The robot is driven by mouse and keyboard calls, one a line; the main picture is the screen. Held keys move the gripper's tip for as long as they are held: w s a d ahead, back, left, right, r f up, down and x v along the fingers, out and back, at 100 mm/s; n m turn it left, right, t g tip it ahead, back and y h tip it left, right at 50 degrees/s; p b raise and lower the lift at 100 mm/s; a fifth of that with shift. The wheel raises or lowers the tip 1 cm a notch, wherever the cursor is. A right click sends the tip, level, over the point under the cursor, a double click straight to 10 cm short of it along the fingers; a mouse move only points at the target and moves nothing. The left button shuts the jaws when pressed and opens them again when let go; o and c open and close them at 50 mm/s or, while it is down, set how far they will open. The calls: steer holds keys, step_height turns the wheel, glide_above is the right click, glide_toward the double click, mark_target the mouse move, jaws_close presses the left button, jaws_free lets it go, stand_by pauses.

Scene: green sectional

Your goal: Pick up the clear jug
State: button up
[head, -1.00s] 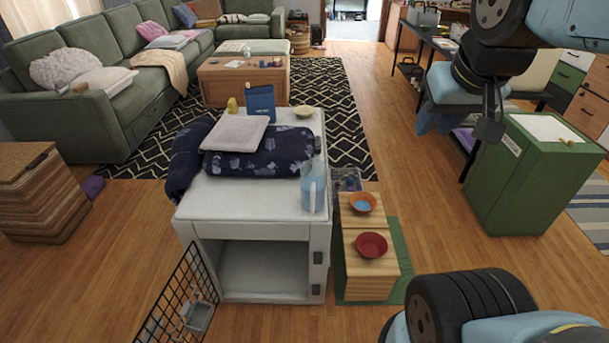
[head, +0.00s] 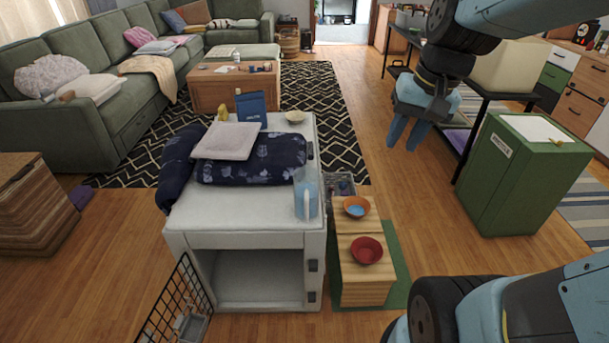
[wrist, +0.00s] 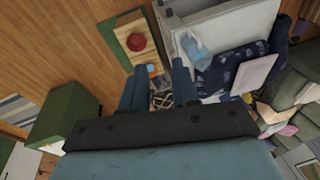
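The clear jug (head: 306,197), bluish and see-through with a pale handle, stands upright on the right front part of the white crate top (head: 240,218). It also shows in the wrist view (wrist: 196,46), above and right of my fingers. My gripper (head: 403,138) hangs in the air to the right of the crate, fingers pointing down, well apart from the jug. In the wrist view my gripper's two blue fingers (wrist: 158,82) are spread with a gap and nothing between them.
A dark patterned cushion (head: 250,158), a pale folded cloth (head: 226,141), a blue pouch (head: 251,110) and a cream bowl (head: 294,117) share the crate top. A low wooden stand with an orange bowl (head: 357,207) and a red bowl (head: 366,250) stands right of it. A green cabinet (head: 520,175) is at right.

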steer(key=w+a+f+m+g+y, duration=0.2)
steer(key=w+f+m+g+y, duration=0.15)
steer(key=w+f, duration=0.4)
steer(key=w+a+f+m+g+y, duration=0.15)
steer(key=w+f+m+y, duration=0.3)
steer(key=f, duration=0.65)
steer(key=m+t+y, duration=0.4)
steer(key=m+y, duration=0.4)
steer(key=m, duration=0.1)
glide_toward(306, 219)
steer(key=a+r, duration=0.1)
steer(key=a, duration=0.2)
steer(key=w+a+r, duration=0.1)
steer(key=a, duration=0.2)
steer(key=a+r, duration=0.1)
steer(key=a, duration=0.2)
steer(key=shift+w+a+r, duration=0.25)
steer(key=shift+a+r, duration=0.15)
steer(key=shift+c, duration=0.4)
jaws_close()
